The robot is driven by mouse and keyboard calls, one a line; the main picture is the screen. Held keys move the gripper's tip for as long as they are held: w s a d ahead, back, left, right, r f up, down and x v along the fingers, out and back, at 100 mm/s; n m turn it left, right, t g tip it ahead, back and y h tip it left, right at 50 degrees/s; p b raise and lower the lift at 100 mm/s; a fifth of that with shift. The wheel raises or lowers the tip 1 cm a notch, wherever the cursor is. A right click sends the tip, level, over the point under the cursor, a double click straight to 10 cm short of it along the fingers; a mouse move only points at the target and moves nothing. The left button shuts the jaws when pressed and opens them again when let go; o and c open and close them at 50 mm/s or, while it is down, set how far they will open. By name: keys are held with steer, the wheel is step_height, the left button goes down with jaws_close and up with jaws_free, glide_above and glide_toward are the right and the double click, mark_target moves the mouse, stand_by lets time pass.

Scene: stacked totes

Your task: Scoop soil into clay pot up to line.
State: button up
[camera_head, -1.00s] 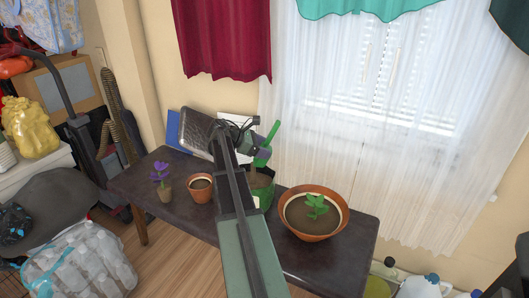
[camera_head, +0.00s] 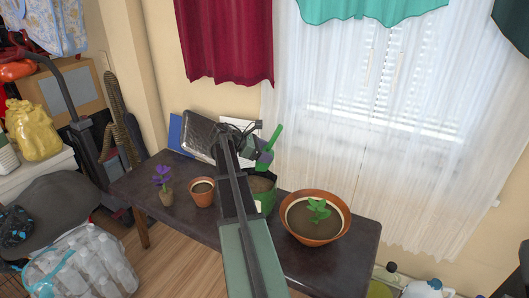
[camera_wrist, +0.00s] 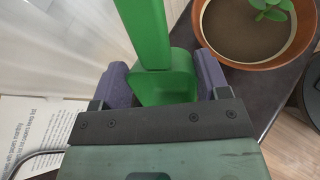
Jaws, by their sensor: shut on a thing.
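My gripper (camera_wrist: 163,78) is shut on a green scoop (camera_wrist: 145,30). The scoop also shows in the head view (camera_head: 275,138), its handle pointing up and slightly right, above a green container (camera_head: 268,203). Brown soil (camera_head: 261,185) shows in that container, which is partly hidden behind my arm. Whether the scoop carries soil cannot be seen. A small clay pot (camera_head: 203,199) with a pale inner rim and dark soil stands on the table, left of my arm. A large clay pot (camera_head: 310,236) with soil and a green seedling stands to the right.
A purple-flowered plant (camera_head: 163,178) in a small pot stands at the left of the dark table (camera_head: 340,262). A laptop (camera_head: 197,134) and papers lie at the back. A white curtain (camera_head: 310,150) hangs close behind the table. The table's right front is clear.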

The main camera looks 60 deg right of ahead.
steer(key=shift+s+p, duration=0.1)
steer(key=shift+p, duration=0.2)
steer(key=t+y+p, duration=0.1)
steer(key=s+f+t+y, duration=0.1)
steer(key=d+t+p, duration=0.1)
steer(key=shift+s+f+y+p, duration=0.25)
steer(key=shift+y+p, duration=0.1)
steer(key=shift+y, duration=0.05)
steer(key=f+t+y, duration=0.1)
steer(key=t, duration=0.1)
steer(key=s+d+f+t+y, duration=0.1)
steer(key=f+t, duration=0.1)
steer(key=f+t+y+b, duration=0.1)
steer(key=t+y, duration=0.1)
steer(key=shift+s+d+f+m, duration=0.2)
steer(key=shift+s+f+m, duration=0.15)
steer(key=shift+f+m, duration=0.05)
